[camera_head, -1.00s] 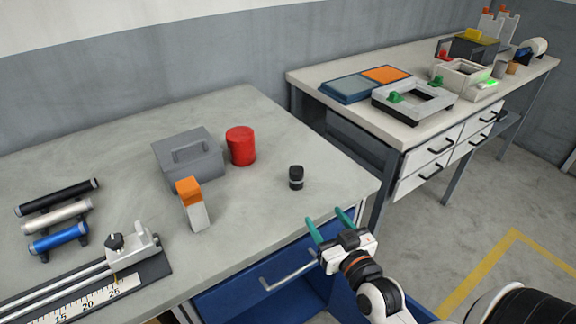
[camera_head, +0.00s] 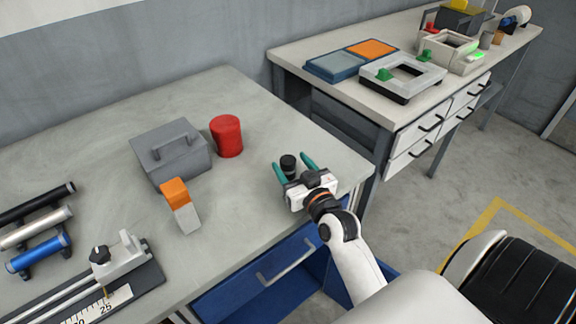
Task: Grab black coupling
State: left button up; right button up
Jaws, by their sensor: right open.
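The black coupling (camera_head: 288,163) is a small dark cylinder with a lighter band, standing upright near the right edge of the grey workbench. My right gripper (camera_head: 294,166) is open, with its two green fingers on either side of the coupling in the picture. The gripper body hides part of the coupling's lower side. I cannot tell whether the fingers touch it. My left gripper is not in view.
Left of the coupling are a red cylinder (camera_head: 227,136), a grey box with a handle (camera_head: 171,154) and an orange-topped block (camera_head: 181,206). A measuring rail (camera_head: 110,278) lies at front left. A second bench (camera_head: 330,100) stands behind right.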

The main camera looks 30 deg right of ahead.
aim_at(284, 157)
jog(key=w, duration=0.4)
jog(key=shift+w+d, duration=0.1)
jog(key=c, duration=1.1)
